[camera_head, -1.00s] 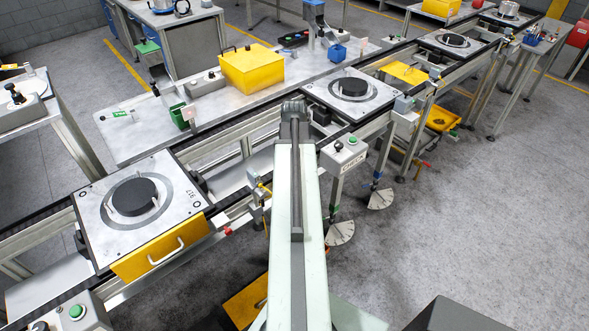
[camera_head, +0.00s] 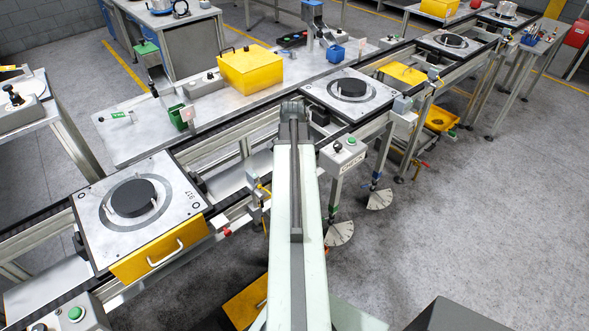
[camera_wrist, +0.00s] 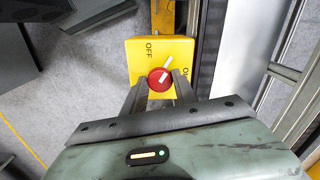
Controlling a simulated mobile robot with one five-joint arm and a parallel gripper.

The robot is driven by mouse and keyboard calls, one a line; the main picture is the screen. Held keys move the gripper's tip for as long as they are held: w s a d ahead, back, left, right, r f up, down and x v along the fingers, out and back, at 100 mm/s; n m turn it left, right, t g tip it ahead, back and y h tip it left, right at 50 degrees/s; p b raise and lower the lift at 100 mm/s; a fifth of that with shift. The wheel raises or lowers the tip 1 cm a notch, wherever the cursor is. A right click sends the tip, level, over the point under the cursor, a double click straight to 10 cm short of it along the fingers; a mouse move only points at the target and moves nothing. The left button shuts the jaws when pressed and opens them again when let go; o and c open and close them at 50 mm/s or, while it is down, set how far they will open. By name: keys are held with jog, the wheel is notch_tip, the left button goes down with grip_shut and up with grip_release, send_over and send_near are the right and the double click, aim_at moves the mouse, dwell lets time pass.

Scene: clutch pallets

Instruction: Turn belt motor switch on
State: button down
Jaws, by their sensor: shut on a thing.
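The belt motor switch is a yellow box (camera_wrist: 133,58) with a red round knob (camera_wrist: 154,76) in the wrist view. "OFF" is printed at its top left and "ON" at its right edge. The knob's white pointer slants to the upper right, between the two labels. My gripper (camera_wrist: 158,83) has one finger on each side of the knob and is shut on it. In the head view my arm hides the gripper, and I cannot make out the switch there.
A conveyor carries a near pallet (camera_head: 95,215) with a black disc and a middle pallet (camera_head: 378,92). A control box (camera_head: 343,150) stands right of my arm. Grey floor at the right is open.

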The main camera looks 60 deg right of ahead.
jog(key=m, duration=0.5)
jog(key=shift+s+m, duration=0.2)
jog(key=shift+m, duration=0.1)
jog(key=m, duration=0.5)
jog(key=shift+m, duration=0.3)
jog(key=c, duration=1)
grip_release()
jog(key=shift+o, duration=0.2)
jog(key=shift+w+r+p, duration=0.1)
jog(key=shift+r+p, duration=0.5)
jog(key=shift+p, duration=0.05)
notch_tip(320, 180, up, 7)
jog(key=p, duration=0.6)
jog(key=shift+f+p, duration=0.15)
jog(key=shift+p, duration=0.15)
